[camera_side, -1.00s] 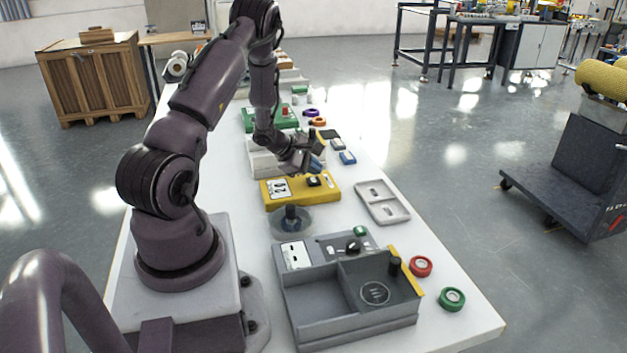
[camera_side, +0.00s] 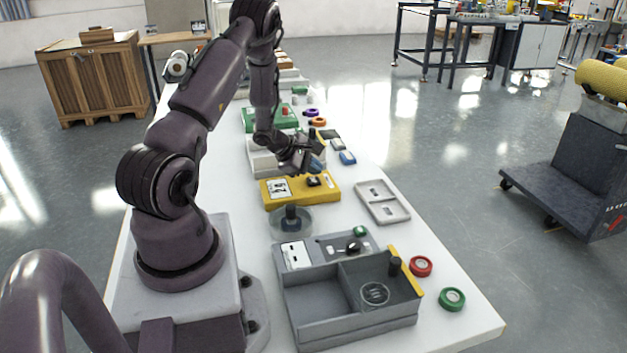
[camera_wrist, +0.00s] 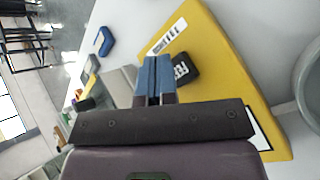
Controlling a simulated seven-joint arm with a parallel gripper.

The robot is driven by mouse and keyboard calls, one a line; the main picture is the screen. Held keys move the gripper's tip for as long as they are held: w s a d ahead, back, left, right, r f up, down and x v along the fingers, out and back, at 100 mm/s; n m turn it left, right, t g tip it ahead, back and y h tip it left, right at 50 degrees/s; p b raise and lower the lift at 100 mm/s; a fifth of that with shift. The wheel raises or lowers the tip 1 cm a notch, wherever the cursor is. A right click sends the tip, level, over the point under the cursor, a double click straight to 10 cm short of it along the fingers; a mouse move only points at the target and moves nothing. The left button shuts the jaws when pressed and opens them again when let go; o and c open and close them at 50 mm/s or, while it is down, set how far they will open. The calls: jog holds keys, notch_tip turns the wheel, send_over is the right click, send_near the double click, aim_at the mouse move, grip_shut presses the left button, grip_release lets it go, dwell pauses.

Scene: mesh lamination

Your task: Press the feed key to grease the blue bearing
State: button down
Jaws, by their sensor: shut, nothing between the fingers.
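A yellow unit (camera_side: 275,194) lies flat on the bench, with a white number panel and a black key (camera_side: 314,181) on top. The wrist view shows the yellow unit (camera_wrist: 205,45) and the black key with white markings (camera_wrist: 184,68). My gripper (camera_side: 316,166) is shut and empty, its blue fingertips (camera_wrist: 153,78) just beside the key in the wrist view. I cannot tell whether they touch it. A small blue piece (camera_side: 347,158) lies beyond the unit and also shows in the wrist view (camera_wrist: 104,41). I cannot make out a blue bearing for certain.
A clear round dish with a dark knob (camera_side: 291,220) stands in front of the yellow unit. A grey two-slot tray (camera_side: 382,202) lies to its right. A grey divided box (camera_side: 318,300), a red ring (camera_side: 420,266) and a green ring (camera_side: 452,299) are nearer.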

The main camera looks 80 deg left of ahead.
aim_at(313, 181)
jog(key=shift+f, duration=0.15)
jog(key=shift+f, duration=0.25)
jog(key=shift+f, duration=0.6)
dwell(1.2)
jog(key=shift+r, duration=1)
jog(key=shift+r, duration=2.5)
